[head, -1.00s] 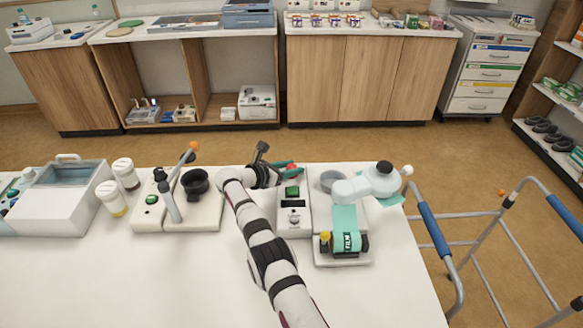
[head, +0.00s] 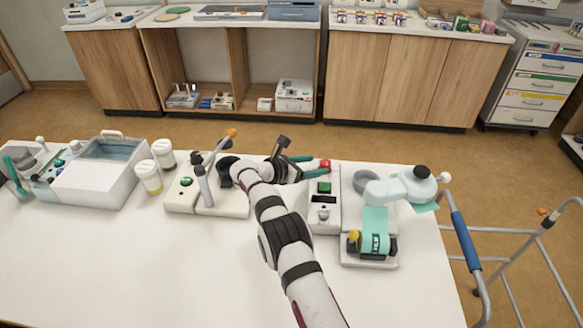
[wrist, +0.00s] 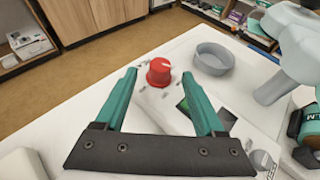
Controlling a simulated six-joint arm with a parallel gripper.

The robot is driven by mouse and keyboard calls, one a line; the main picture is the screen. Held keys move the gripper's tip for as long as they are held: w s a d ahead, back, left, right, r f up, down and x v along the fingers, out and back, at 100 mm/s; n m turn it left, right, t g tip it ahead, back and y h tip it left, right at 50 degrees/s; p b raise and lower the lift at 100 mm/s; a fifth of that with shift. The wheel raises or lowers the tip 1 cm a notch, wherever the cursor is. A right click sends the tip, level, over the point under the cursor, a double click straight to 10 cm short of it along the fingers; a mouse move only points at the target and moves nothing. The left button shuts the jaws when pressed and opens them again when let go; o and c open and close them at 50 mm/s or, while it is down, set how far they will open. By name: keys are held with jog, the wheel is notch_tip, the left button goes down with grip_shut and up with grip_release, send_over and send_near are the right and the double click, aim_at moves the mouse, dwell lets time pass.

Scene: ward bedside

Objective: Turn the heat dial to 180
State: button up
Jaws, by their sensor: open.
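The heat dial is a red knob (wrist: 159,72) with a pale pointer mark, on top of a white machine (head: 324,215). In the head view the red knob (head: 325,164) shows at the back of that machine, just past my fingertips. My gripper (wrist: 165,85) is open, with its two green fingers on either side of the knob's near side in the wrist view. I cannot tell whether a finger touches it. In the head view my gripper (head: 312,166) reaches in from the left. The scale numbers around the knob are too small to read.
A green button (head: 324,187) sits in front of the knob. A grey round dish (wrist: 213,58) and a white and teal unit with a film roll (head: 376,243) stand to the right. A machine with an orange-tipped lever (head: 231,133) stands left. The table front is clear.

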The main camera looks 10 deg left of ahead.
aim_at(324, 166)
jog(key=v, duration=1)
jog(key=shift+s+a, duration=0.2)
jog(key=shift+a, duration=0.1)
jog(key=shift+r, duration=0.1)
jog(key=w+d+r+n+t+y, duration=0.1)
jog(key=d+r+n+t+y, duration=0.15)
jog(key=d+t, duration=0.2)
jog(key=s+d+n+y, duration=0.1)
jog(key=s+f+n+y, duration=0.1)
jog(key=s, duration=0.1)
jog(key=s+d+f+n+y, duration=0.1)
jog(key=n, duration=0.1)
jog(key=shift+s+d+f+g+y, duration=0.25)
jog(key=shift+s+d+y, duration=0.05)
jog(key=shift+s+y, duration=0.05)
jog(key=shift+w+d+f, duration=0.1)
jog(key=shift+w+f, duration=0.05)
jog(key=shift+f, duration=0.15)
jog(key=x, duration=1.5)
jog(key=shift+f, duration=0.1)
jog(key=shift+c, duration=0.3)
